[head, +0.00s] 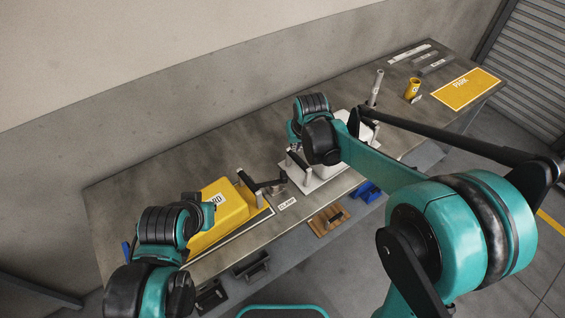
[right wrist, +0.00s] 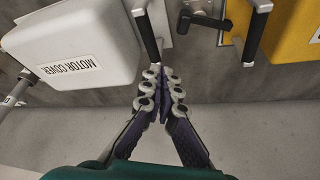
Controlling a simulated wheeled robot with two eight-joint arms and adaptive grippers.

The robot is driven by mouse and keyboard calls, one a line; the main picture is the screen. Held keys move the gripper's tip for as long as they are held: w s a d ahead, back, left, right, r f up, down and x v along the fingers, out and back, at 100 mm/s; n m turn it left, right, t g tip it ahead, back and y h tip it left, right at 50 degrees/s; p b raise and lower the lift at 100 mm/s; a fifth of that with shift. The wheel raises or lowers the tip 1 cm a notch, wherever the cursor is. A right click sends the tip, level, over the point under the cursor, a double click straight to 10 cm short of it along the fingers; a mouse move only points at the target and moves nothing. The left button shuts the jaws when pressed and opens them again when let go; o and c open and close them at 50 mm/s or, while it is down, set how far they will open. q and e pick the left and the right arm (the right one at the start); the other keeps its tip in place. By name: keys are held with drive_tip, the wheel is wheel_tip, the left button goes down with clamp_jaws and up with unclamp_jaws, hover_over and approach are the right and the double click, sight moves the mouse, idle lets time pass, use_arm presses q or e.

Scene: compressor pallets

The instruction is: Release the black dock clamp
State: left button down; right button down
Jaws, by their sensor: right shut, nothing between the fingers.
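The black dock clamp (head: 270,184) is a lever on a grey base, on the bench between the yellow guard (head: 228,208) and the white motor cover (head: 322,166). A CLAMP label (head: 287,203) lies in front of it. In the right wrist view the clamp's black lever (right wrist: 207,20) shows at the top. My right gripper (right wrist: 164,92) is shut and empty, its fingertips apart from the lever. In the head view my right wrist hides these fingers. My left wrist shows over the guard's left end, but its fingers are hidden.
The motor cover's black handle (right wrist: 149,40) and the guard's black handle (right wrist: 257,38) stand close on either side of the clamp. Bare bench lies behind the guard.

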sight(270, 182)
drive_tip(key=w+a+f, duration=0.4)
drive_tip(key=f, duration=0.1)
drive_tip(key=shift+a+n+g+p, duration=0.3)
drive_tip(key=shift+g, duration=0.1)
drive_tip(key=shift+w+f, duration=0.1)
drive_tip(key=b+x, duration=0.3)
drive_tip(key=x, duration=0.7)
drive_tip(key=shift+d, duration=0.1)
drive_tip(key=s, duration=0.3)
drive_tip(key=shift+s+d, duration=0.1)
drive_tip(key=shift+d, duration=0.3)
drive_tip(key=shift+s, duration=0.3)
